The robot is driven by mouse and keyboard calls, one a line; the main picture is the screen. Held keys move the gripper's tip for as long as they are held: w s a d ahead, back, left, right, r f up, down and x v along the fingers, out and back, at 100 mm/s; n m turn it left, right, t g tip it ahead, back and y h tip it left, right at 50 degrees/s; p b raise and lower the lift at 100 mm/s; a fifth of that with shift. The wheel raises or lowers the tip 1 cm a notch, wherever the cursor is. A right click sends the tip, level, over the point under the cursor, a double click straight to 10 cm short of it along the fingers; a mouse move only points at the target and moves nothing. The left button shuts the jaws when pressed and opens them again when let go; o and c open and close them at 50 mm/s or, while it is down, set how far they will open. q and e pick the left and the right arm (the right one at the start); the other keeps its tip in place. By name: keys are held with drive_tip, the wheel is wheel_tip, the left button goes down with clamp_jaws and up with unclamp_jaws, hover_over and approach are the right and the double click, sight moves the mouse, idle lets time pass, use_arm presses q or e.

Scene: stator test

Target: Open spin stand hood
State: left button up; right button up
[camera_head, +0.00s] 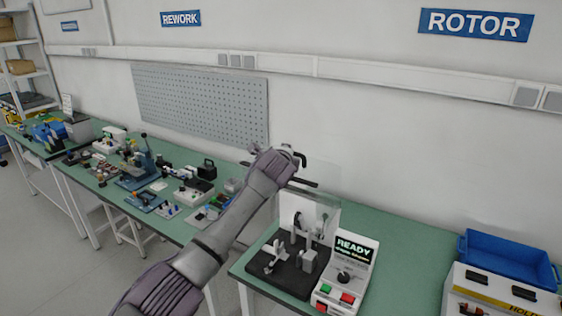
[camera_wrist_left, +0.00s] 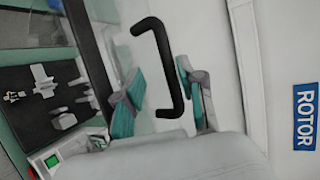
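The spin stand has a black base (camera_head: 285,272) with grey fixtures on it. Its clear hood (camera_head: 325,213) shows as a see-through panel above the rear of the base; its exact angle is hard to tell. My left gripper (camera_head: 294,170) is at the top of the hood. In the left wrist view, the black C-shaped handle (camera_wrist_left: 163,42) lies between the teal-padded fingers of my left gripper (camera_wrist_left: 158,92). The fingers are apart, one on each side of the handle, with visible gaps. The black base also shows there (camera_wrist_left: 45,100). My right gripper is not in view.
A control box (camera_head: 345,275) with a READY display and green and red buttons stands right of the base. A blue bin (camera_head: 508,262) is at the far right. The green table (camera_head: 410,262) is clear between them. A wall stands close behind.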

use_arm(q)
drive_tip(key=v, duration=0.9)
drive_tip(key=shift+s+a+r, duration=0.15)
drive_tip(key=shift+s+r, duration=0.05)
drive_tip(key=shift+s, duration=0.2)
drive_tip(key=shift+c, duration=0.2)
